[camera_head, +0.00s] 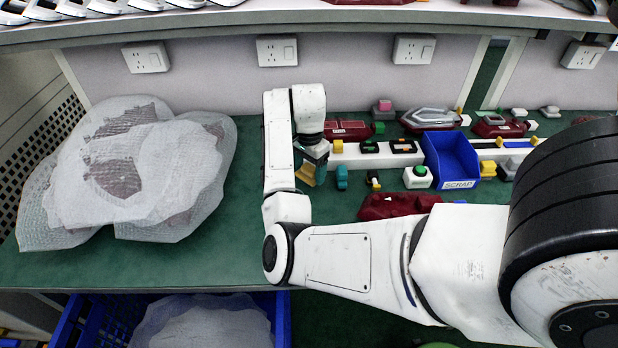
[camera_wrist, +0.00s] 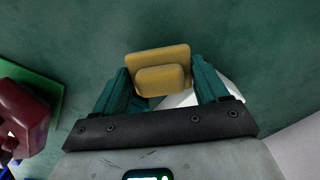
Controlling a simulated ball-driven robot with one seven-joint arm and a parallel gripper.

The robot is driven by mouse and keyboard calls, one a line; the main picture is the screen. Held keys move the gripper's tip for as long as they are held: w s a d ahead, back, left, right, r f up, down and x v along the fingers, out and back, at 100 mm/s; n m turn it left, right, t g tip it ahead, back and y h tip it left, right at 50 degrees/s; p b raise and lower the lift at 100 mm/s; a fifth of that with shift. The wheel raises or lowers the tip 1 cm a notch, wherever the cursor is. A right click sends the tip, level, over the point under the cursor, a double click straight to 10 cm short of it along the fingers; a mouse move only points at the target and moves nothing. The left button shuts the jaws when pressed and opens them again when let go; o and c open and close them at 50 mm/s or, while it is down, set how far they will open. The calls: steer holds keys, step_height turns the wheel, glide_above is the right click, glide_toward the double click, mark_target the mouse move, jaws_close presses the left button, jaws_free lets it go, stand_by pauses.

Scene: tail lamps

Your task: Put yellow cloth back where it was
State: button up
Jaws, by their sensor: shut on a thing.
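My gripper (camera_wrist: 158,82) has its teal fingers on either side of a yellow piece and is shut on it. This yellow cloth (camera_wrist: 158,58) looks like a flat pad with a smaller raised block on it. In the head view the yellow cloth (camera_head: 307,169) shows beneath the end of my arm, over the green bench, and my gripper (camera_head: 314,172) is partly hidden there. Whether the cloth touches the bench, I cannot tell.
A blue SCRAP bin (camera_head: 452,168) stands to the right among several small parts and red lamps. A dark red piece (camera_head: 398,206) lies in front. Wrapped lamps (camera_head: 130,175) fill the bench's left side. A blue crate (camera_head: 92,325) sits below the front edge.

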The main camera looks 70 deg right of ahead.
mark_target(309, 177)
steer(key=shift+f, duration=1.55)
steer(key=shift+f, duration=0.1)
steer(key=o, duration=1)
step_height(309, 177, up, 12)
steer(key=shift+r+p, duration=0.1)
steer(key=shift+p, duration=0.95)
